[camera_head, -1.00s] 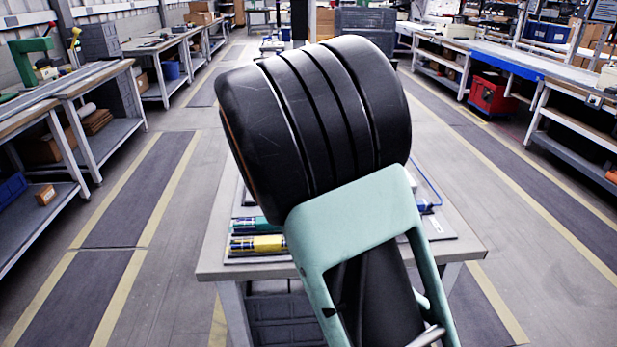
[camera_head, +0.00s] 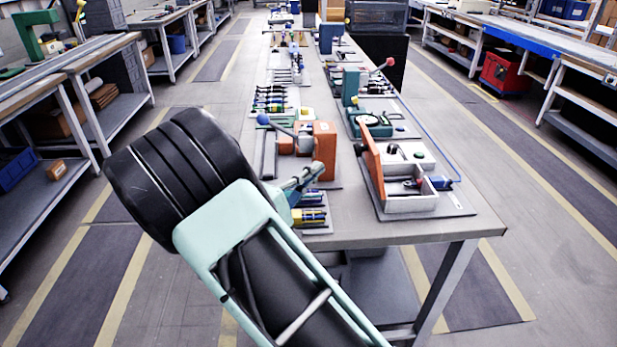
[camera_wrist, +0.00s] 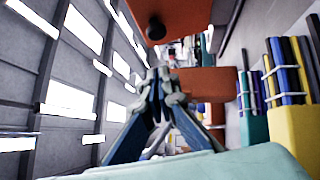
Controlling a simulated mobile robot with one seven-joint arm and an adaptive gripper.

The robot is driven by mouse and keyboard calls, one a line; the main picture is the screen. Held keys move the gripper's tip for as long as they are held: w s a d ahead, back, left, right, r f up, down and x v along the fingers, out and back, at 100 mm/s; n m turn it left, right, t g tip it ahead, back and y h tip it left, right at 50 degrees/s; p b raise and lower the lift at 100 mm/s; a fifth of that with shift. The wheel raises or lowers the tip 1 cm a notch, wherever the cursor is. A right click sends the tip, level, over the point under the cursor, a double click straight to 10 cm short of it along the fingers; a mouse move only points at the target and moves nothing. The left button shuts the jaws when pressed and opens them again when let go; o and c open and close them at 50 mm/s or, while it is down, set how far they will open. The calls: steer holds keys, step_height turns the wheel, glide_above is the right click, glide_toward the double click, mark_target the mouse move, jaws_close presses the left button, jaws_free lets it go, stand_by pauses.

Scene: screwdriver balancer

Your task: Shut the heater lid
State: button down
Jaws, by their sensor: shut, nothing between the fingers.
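A white box (camera_head: 408,197) with an orange lid (camera_head: 373,162) stands at the near right of the table; it looks like the heater. Its lid stands up, open, along the box's left side. My gripper (camera_head: 311,172) is shut and empty, left of the lid and apart from it, close to an orange device (camera_head: 324,150). In the wrist view my gripper (camera_wrist: 165,75) shows its fingertips together. An orange block (camera_wrist: 208,86) is behind them, and another orange part (camera_wrist: 185,18) with a dark knob is above; I cannot tell which is which.
A green device (camera_head: 372,125) stands behind the white box. The table's near right corner is bare.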

steer(key=w+d+r, duration=0.1)
steer(key=w+d, duration=0.2)
steer(key=d, duration=0.4)
steer(key=shift+w+d+r, duration=0.3)
steer(key=shift+w+r, duration=0.05)
